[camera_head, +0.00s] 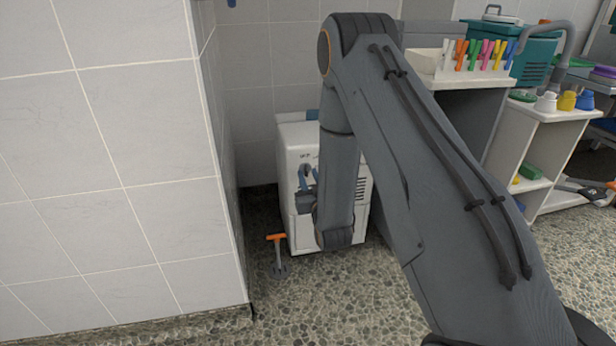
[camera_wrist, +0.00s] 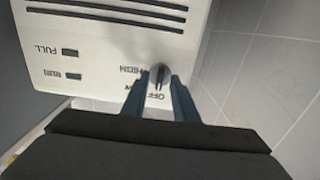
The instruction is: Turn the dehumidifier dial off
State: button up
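The dehumidifier (camera_head: 300,232) is a white box on the floor against the tiled back wall in the head view, partly hidden by my arm. In the wrist view its front panel (camera_wrist: 105,50) is upside down, with FULL, RUN, HIGH and OFF legible. The dial (camera_wrist: 160,72) is a small grey knob with a dark upright grip, near the panel's edge. My gripper (camera_wrist: 160,80) has its blue fingers on either side of the dial's grip, with a narrow gap visible on both sides. Contact and the exact pointer setting cannot be told. The gripper (camera_head: 306,180) also shows before the dehumidifier in the head view.
A tiled wall corner (camera_head: 215,150) stands close on the left. An orange-handled tool (camera_head: 277,238) is on the floor beside the dehumidifier.

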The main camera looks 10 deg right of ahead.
jog(key=s+p, duration=0.2)
jog(key=s, duration=0.5)
jog(key=shift+s, duration=0.15)
